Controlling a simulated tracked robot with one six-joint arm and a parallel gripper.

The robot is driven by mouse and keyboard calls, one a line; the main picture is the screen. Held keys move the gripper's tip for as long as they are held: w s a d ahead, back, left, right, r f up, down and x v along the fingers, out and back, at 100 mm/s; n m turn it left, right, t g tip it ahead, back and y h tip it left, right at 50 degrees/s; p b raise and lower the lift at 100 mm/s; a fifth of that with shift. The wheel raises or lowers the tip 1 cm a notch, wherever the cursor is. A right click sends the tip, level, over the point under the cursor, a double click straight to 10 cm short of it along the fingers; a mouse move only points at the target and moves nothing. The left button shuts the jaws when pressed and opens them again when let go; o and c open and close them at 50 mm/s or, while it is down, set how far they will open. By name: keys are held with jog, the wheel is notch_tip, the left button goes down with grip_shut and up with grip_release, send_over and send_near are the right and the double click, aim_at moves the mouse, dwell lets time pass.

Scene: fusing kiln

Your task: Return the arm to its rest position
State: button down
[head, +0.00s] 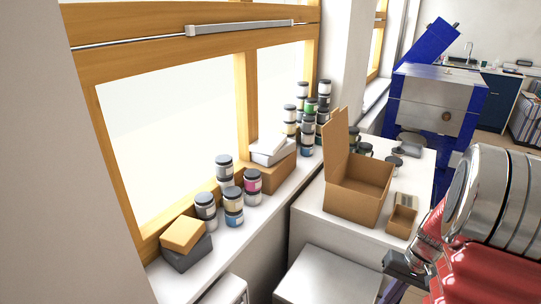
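My red and chrome arm fills the lower right of the head view. A dark metal part at its left side looks like my gripper (398,266), low and in front of the white worktable (310,222). Its fingers are small and partly hidden by the arm, so I cannot tell whether it is open or shut. I see nothing clearly held in it.
An open cardboard box (352,203) and a small box (401,222) stand on the worktable, close to my arm. Stacked jars (233,207) line the windowsill. A blue-framed kiln (436,100) stands behind. A lower white surface (325,278) is clear.

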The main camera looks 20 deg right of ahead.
jog(key=s+a+r+n+t+h, duration=0.1)
jog(key=s+a+r+n+t, duration=0.1)
jog(key=a+r, duration=0.9)
jog(key=s+a+r+n+t+h, duration=0.2)
jog(key=a+r+n+t, duration=0.1)
jog(key=a+r, duration=0.8)
jog(key=a+n, duration=0.1)
jog(key=a, duration=0.4)
jog(key=shift+r+n+t, duration=0.25)
jog(key=shift+n+t, duration=0.05)
jog(key=shift+n, duration=0.1)
jog(key=c, duration=2.5)
grip_release()
